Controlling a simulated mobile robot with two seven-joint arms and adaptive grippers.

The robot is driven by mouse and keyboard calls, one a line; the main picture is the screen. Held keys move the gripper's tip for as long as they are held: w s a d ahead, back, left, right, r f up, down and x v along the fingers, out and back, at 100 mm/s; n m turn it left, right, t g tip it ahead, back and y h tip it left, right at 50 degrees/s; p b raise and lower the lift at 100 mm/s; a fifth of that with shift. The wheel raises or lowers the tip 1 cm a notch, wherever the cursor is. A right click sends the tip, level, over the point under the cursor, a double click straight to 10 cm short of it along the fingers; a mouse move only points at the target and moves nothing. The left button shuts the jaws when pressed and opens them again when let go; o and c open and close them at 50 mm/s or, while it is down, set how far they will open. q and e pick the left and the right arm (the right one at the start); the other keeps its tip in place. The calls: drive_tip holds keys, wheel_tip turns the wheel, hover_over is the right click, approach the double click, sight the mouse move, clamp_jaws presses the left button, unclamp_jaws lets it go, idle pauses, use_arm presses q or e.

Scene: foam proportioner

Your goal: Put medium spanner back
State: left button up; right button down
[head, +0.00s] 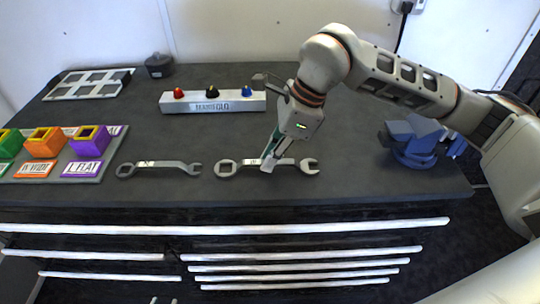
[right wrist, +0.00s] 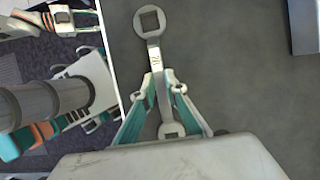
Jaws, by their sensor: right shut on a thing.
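Two grey spanners show on the dark bench top in the head view. The left spanner (head: 160,166) lies flat and free on the bench. The right spanner (head: 300,162) has a ring end at its left and an open end at its right. My right gripper (head: 270,162) is shut on its handle. In the right wrist view the held spanner (right wrist: 153,54) runs between the teal-sided fingers, with the square-holed end away from the gripper. I cannot tell which size each is, or whether the held one touches the bench.
Coloured square sockets on a labelled tray (head: 60,170) stand at the left. A white block with red, black and blue knobs (head: 213,103) is behind the spanners. A blue vise (head: 413,140) is at the right. A slotted grey frame (head: 90,84) and a dark pot (head: 159,66) are at the back.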

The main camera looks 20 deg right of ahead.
drive_tip(key=shift+f, duration=0.15)
drive_tip(key=c, duration=2)
unclamp_jaws()
drive_tip(key=shift+c, duration=0.2)
drive_tip(key=shift+r, duration=0.3)
drive_tip(key=v, duration=1.1)
drive_tip(key=shift+r, duration=0.4)
drive_tip(key=shift+s+d, duration=0.15)
